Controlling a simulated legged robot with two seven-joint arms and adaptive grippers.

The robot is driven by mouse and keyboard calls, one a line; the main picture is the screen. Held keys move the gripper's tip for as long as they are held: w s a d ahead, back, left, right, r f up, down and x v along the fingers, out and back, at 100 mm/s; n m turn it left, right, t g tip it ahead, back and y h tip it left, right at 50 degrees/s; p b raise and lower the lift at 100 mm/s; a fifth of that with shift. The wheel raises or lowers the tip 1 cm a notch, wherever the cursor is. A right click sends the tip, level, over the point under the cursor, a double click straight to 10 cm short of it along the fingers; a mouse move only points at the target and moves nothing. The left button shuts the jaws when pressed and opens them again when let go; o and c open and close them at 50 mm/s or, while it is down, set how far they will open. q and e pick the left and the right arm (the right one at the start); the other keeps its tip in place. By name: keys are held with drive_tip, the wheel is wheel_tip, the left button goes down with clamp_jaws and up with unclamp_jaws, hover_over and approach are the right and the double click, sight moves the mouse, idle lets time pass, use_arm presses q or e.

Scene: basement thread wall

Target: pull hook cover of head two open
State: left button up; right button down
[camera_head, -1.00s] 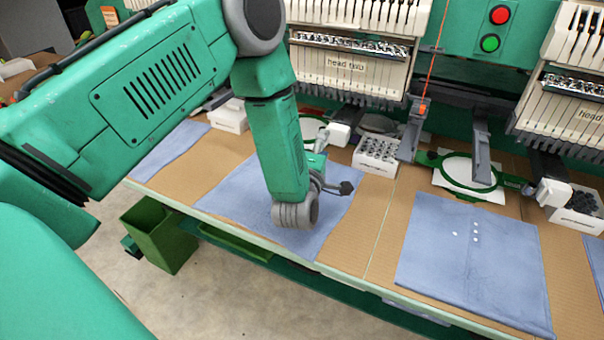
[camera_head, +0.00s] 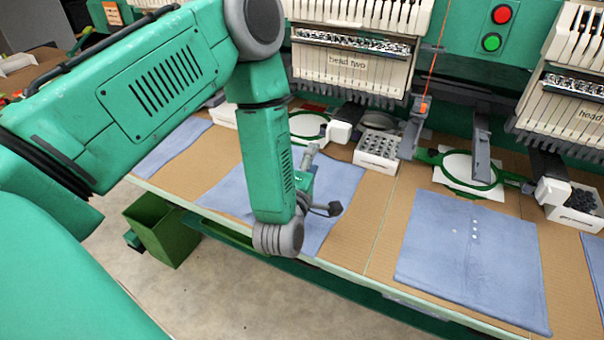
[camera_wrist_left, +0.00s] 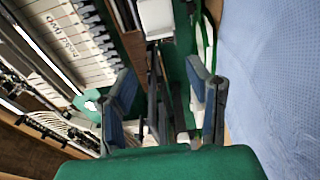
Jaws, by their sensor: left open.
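The sewing head marked "head two" (camera_head: 346,64) stands at the back of the table. The hook cover (camera_head: 341,131) looks like the small white block on the end of the dark arm below that head. A white block that seems to be this cover shows at the top of the left wrist view (camera_wrist_left: 157,18). My left gripper (camera_head: 309,153) is partly hidden behind its own arm, just in front of and left of the white block. In the wrist view its two fingers (camera_wrist_left: 164,92) are spread, nothing between them, the block beyond them. My right gripper is out of view.
A white box of bobbins (camera_head: 378,150) stands just right of the cover. Green hoops (camera_head: 467,170) sit below the heads. Blue cloths (camera_head: 472,255) lie on the table. A green bin (camera_head: 160,230) stands below the front edge.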

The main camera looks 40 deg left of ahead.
use_arm(q)
drive_tip(key=b+v, duration=0.4)
drive_tip(key=v, duration=0.1)
drive_tip(key=shift+s+a, duration=0.3)
drive_tip(key=shift+s, duration=0.05)
idle(0.3)
idle(0.6)
drive_tip(key=v, duration=0.7)
drive_tip(key=shift+s, duration=0.25)
idle(0.5)
